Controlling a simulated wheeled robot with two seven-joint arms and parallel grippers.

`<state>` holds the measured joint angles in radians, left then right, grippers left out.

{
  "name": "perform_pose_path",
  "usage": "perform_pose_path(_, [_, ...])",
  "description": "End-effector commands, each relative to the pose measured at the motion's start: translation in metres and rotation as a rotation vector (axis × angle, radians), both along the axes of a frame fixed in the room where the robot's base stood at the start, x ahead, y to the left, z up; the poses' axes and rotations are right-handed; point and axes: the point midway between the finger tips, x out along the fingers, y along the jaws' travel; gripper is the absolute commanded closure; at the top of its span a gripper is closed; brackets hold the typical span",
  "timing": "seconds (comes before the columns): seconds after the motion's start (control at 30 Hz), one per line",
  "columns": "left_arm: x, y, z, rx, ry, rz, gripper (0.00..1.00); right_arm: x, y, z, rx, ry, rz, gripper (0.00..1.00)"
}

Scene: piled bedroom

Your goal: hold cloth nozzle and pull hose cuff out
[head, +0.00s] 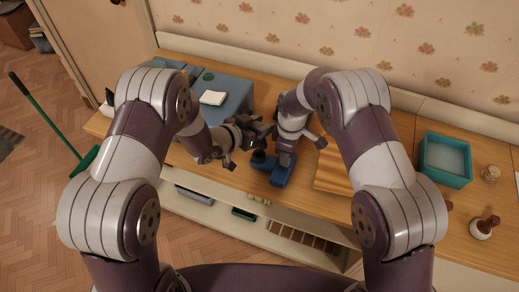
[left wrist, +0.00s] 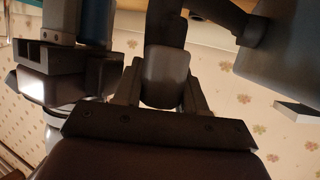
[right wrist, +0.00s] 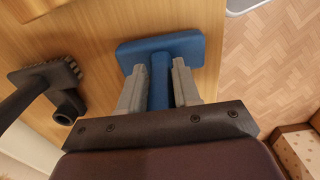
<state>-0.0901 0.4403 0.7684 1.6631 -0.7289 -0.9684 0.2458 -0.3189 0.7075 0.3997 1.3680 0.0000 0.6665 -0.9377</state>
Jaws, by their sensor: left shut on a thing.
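A blue T-shaped piece (head: 272,172), which looks like the cloth nozzle, rests at the counter's front edge. My right gripper (head: 288,148) is over it. In the right wrist view, the nozzle's stem (right wrist: 159,82) lies between the fingers of this gripper (right wrist: 159,88); whether they press on it I cannot tell. My left gripper (head: 243,138) is left of the nozzle, shut on a dark grey piece (left wrist: 166,75). I cannot tell whether this is the hose cuff. Where the cuff meets the nozzle is hidden.
A dark toothed tool (right wrist: 45,80) with a short round socket shows beside the nozzle in the right wrist view. A blue-grey box (head: 228,84) stands back left. Open shelves lie below the counter.

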Motion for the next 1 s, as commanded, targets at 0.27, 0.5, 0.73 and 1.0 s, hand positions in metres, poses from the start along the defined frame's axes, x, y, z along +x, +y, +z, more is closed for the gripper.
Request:
perform_pose_path(0.27, [0.0001, -0.0001, 0.0003, 0.0, 0.0, 0.0, 1.0, 0.0003, 0.0001, 0.0004, 0.001, -0.001, 0.0, 0.78])
perform_pose_path(0.5, [0.0001, -0.0001, 0.0003, 0.0, 0.0, 0.0, 1.0, 0.0001, 0.0001, 0.0003, 0.0, 0.0, 0.0, 0.38])
perform_pose_path(0.73, [0.0001, 0.0, 0.0002, 0.0, 0.0, 0.0, 1.0, 0.0001, 0.0001, 0.0001, 0.0, 0.0, 0.0, 0.17])
perform_pose_path(1.0, [0.0001, 0.0, 0.0002, 0.0, 0.0, 0.0, 1.0, 0.0, 0.0, 0.0001, 0.0, 0.0, 0.0, 0.0])
